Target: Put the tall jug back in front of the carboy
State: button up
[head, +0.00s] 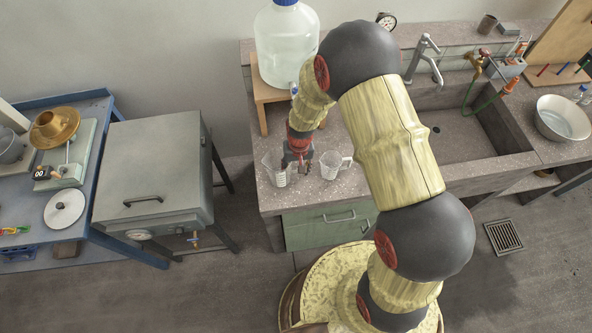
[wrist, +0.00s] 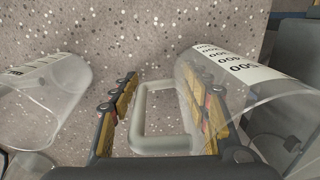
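The clear jug on the left (head: 275,174), which looks the taller of two, stands near the bench's front left corner, below and in front of the carboy (head: 287,50). In the wrist view this jug (wrist: 245,85) is on the right, with printed numbers and its handle (wrist: 140,118) pointing left. My gripper (head: 298,158) is down beside it; in the wrist view its fingers (wrist: 162,110) are apart, with the handle between them. I see no clear grip on it. A second clear jug (head: 331,165) stands just right of my gripper; it also shows at the wrist view's left (wrist: 40,100).
The carboy stands on a wooden stand (head: 262,96) at the back left of the bench. My arm covers part of the bench and sink (head: 455,135). A metal bowl (head: 562,118) is far right. A grey box (head: 150,165) stands left of the bench, across a gap.

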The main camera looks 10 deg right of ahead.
jog(key=shift+o, duration=0.9)
jog(key=r, duration=0.4)
jog(key=r+p, duration=0.1)
jog(key=r, duration=0.7)
jog(key=shift+d+r+p, duration=0.3)
jog(key=shift+p, duration=0.1)
notch_tip(320, 180, up, 13)
jog(key=s+d+t, duration=0.2)
jog(key=s+d+r+t, duration=0.1)
jog(key=s+d+r, duration=0.2)
jog(key=s+r, duration=0.6)
jog(key=s+d+r+t, duration=0.2)
jog(key=s+r, duration=0.7)
jog(key=r, duration=0.1)
jog(key=shift+d+t+h, duration=0.3)
jog(key=shift+d, duration=0.1)
notch_tip(320, 180, down, 7)
jog(key=b, duration=0.7)
